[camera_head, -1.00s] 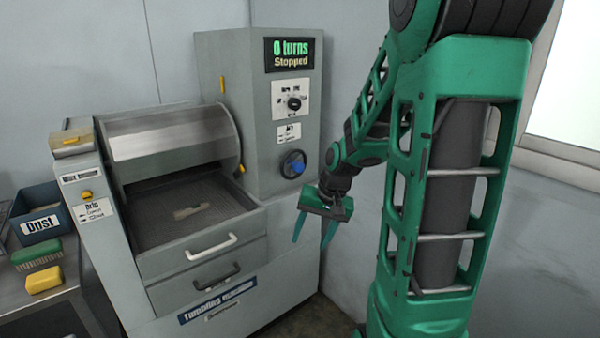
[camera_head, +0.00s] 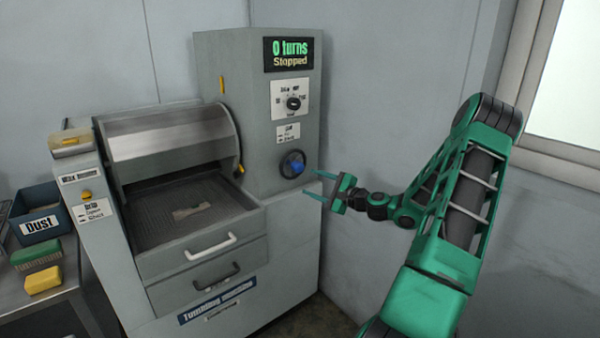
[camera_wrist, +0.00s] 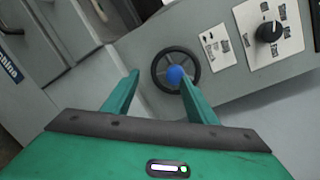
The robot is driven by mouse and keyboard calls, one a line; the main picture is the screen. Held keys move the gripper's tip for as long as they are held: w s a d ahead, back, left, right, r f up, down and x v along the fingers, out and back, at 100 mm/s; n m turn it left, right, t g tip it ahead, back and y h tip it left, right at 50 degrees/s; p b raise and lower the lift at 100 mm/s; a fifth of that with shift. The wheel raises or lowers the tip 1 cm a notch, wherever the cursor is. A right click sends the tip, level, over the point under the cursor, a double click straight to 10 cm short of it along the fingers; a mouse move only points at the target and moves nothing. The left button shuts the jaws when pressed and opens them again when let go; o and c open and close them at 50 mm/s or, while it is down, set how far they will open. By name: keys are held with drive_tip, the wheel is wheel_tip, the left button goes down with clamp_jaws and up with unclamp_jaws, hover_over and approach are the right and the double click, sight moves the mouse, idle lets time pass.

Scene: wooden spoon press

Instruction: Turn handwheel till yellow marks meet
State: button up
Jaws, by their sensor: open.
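The handwheel (camera_head: 292,164) is a small dark wheel with a blue knob, on the front of the grey machine below the dial and a label. In the wrist view the handwheel (camera_wrist: 176,70) is ahead of my fingertips, roughly between them. My gripper (camera_head: 313,184) is open and empty, just right of the wheel and apart from it; its green fingers (camera_wrist: 160,82) point toward the wheel. Two small yellow marks show on the machine, one high on the left side of the tall housing (camera_head: 222,85) and one at the drum cover's right edge (camera_head: 240,169).
The display (camera_head: 289,54) reads "0 turns, Stopped". A dial (camera_head: 293,103) sits below it. The open tray (camera_head: 160,232) holds a small pale piece. A dust bin (camera_head: 40,226), a green brush (camera_head: 37,254) and a yellow block (camera_head: 43,279) are at left.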

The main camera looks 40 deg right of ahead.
sight(301, 168)
drive_tip(key=w+d, duration=0.1)
drive_tip(key=w, duration=0.2)
drive_tip(key=w+m, duration=0.1)
drive_tip(key=w, duration=0.3)
drive_tip(key=w+d+r+m+t+h, duration=0.1)
drive_tip(key=w, duration=0.2)
drive_tip(key=shift+w+d, duration=0.15)
drive_tip(key=shift+d, duration=0.15)
drive_tip(key=shift+f, duration=0.1)
drive_tip(key=c, duration=1.1)
